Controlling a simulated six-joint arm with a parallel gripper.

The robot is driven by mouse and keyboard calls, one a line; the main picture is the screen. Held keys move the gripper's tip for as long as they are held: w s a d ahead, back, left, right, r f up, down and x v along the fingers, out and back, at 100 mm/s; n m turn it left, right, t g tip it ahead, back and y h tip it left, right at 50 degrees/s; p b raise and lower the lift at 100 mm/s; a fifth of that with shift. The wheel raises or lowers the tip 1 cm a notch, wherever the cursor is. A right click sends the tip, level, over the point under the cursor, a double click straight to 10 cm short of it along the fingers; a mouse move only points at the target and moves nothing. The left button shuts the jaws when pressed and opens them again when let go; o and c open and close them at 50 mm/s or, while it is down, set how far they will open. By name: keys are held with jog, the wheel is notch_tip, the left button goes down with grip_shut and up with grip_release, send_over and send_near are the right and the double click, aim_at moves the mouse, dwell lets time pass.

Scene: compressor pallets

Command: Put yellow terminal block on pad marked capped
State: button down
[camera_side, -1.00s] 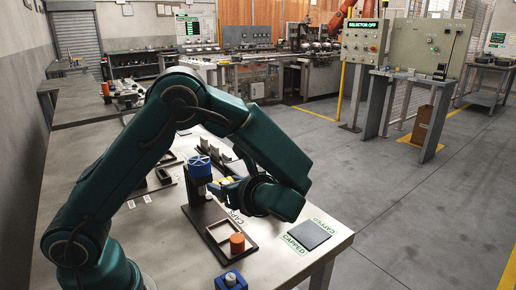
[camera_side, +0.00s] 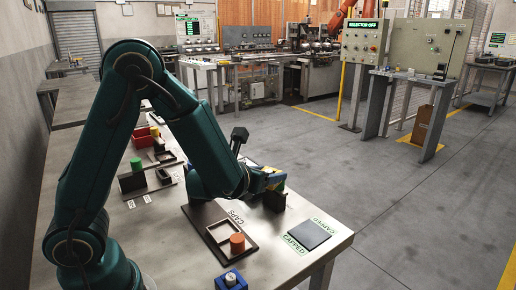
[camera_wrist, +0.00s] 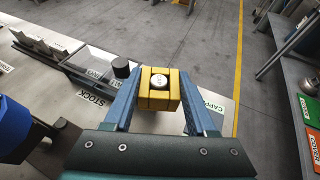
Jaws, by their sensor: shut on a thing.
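The yellow terminal block (camera_wrist: 159,91) with a round white top is held between the two blue fingers of my gripper (camera_wrist: 160,100) in the wrist view. In the side view my gripper (camera_side: 272,182) is over the far right part of the table, beyond the capped pad, and partly hides the block.
A dark tray (camera_side: 214,258) holding an orange cylinder (camera_side: 237,242) is left of the pad. A blue block (camera_side: 231,281) sits at the near edge. A green cylinder (camera_side: 136,164) and red bin (camera_side: 142,138) stand at the left. A blue-topped part (camera_wrist: 14,126) shows in the wrist view.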

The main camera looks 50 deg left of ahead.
jog(key=shift+s+a+r, duration=0.1)
jog(key=shift+a+r, duration=0.05)
send_over(309, 234)
notch_tip(309, 234, down, 7)
jog(key=shift+s+r, duration=0.1)
jog(key=shift+r, duration=0.05)
jog(key=shift+f, duration=2.05)
jog(key=shift+f, duration=0.1)
jog(key=shift+c, duration=1)
grip_release()
